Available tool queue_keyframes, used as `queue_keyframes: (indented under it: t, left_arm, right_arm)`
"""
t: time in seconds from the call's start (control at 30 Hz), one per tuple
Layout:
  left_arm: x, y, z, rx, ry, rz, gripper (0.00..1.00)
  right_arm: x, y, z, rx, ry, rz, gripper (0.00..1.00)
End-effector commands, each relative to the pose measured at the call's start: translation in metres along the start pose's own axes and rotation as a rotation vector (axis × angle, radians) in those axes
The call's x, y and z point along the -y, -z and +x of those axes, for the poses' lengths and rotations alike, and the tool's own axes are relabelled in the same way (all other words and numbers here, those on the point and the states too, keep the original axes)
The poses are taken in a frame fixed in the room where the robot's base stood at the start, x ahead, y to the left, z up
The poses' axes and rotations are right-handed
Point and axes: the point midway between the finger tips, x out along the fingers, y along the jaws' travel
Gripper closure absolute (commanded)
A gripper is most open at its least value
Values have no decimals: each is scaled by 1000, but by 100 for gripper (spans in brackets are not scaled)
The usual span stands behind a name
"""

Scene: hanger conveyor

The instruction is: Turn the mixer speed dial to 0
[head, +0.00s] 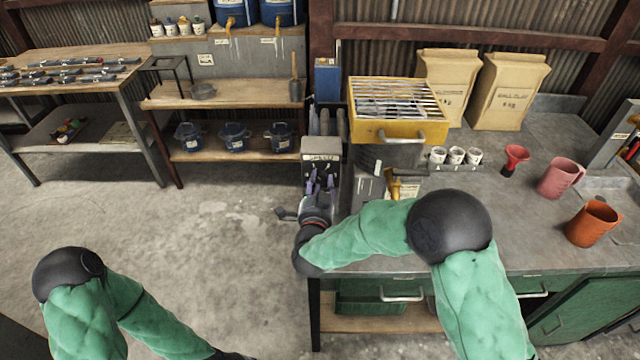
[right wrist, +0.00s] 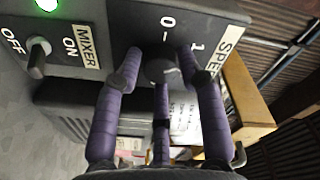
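The mixer control box (head: 321,150) stands at the left end of the workbench. In the right wrist view its panel (right wrist: 92,18) carries the speed dial (right wrist: 162,69), a dark round knob below the marks 0 and 1. The dial's own pointer cannot be made out. My right gripper (head: 321,182) is at the box front. In the right wrist view its purple fingers (right wrist: 160,68) stand spread around the dial, with the tips close to its sides; contact cannot be told. My left arm is at the lower left in the head view, and its gripper is out of frame.
An ON/OFF toggle (right wrist: 38,55) and a lit green lamp (right wrist: 47,4) sit beside the dial. The floor at left is clear.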

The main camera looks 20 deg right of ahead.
Motion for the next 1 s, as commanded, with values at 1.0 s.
queue_keyframes:
  t: [1.0]
  left_arm:
    - [-2,0,-4,0,0,0,60]
  right_arm:
    - [-2,-1,0,-22,26,-450,99]
